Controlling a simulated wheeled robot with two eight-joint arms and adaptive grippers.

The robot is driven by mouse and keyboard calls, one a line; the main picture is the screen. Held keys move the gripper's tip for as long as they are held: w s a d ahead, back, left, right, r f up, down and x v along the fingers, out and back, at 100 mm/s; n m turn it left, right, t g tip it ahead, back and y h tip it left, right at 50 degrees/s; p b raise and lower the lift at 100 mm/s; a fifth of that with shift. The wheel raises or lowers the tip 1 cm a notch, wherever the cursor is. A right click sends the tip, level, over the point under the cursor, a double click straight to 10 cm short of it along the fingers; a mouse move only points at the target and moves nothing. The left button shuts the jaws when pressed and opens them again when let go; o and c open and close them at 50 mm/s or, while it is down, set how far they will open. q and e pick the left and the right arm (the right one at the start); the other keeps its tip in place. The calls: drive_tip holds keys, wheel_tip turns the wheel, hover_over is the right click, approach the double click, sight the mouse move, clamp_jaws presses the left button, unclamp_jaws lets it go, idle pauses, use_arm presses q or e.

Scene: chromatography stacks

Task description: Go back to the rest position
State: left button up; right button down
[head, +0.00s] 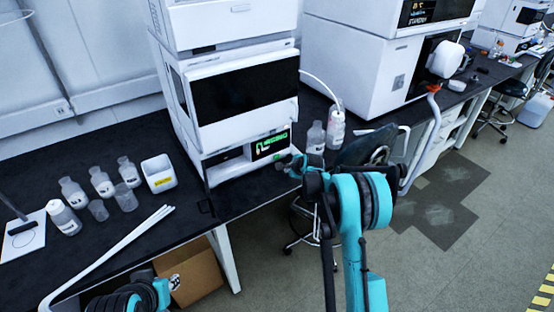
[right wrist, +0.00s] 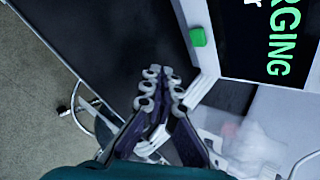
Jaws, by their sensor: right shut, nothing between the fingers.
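My right gripper (head: 290,163) is in front of the lower part of the white chromatography stack (head: 232,143), close to its lit screen (head: 270,144). In the right wrist view my right gripper (right wrist: 164,85) is shut and empty, its fingertips side by side. The screen (right wrist: 270,35) shows large green letters there, with a green button (right wrist: 197,37) on the white frame beside it. The fingertips appear apart from the button. My left arm shows only at the bottom left of the head view; its gripper is out of view.
Several bottles (head: 102,183) and a white box (head: 159,172) stand on the black bench (head: 180,222) left of the stack. Two bottles (head: 316,138) stand to its right. A cardboard box (head: 195,275) is under the bench. The floor at right (head: 460,270) is clear.

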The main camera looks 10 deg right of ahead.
drive_tip(key=shift+r, duration=0.1)
idle(0.6)
drive_tip(key=s+a+r+n+g, duration=0.1)
drive_tip(key=s+a+r+n, duration=0.3)
drive_tip(key=s+r, duration=0.55)
drive_tip(key=s+a+r+n, duration=0.1)
drive_tip(key=s+r+n, duration=0.65)
drive_tip(key=s, duration=0.35)
drive_tip(key=s+a+f+n+h, duration=0.1)
drive_tip(key=s+n, duration=0.9)
drive_tip(key=s, duration=1.5)
drive_tip(key=shift+s+a+f+g, duration=0.25)
drive_tip(key=shift+a+f+g, duration=0.15)
drive_tip(key=shift+f, duration=0.15)
drive_tip(key=shift+n, duration=0.25)
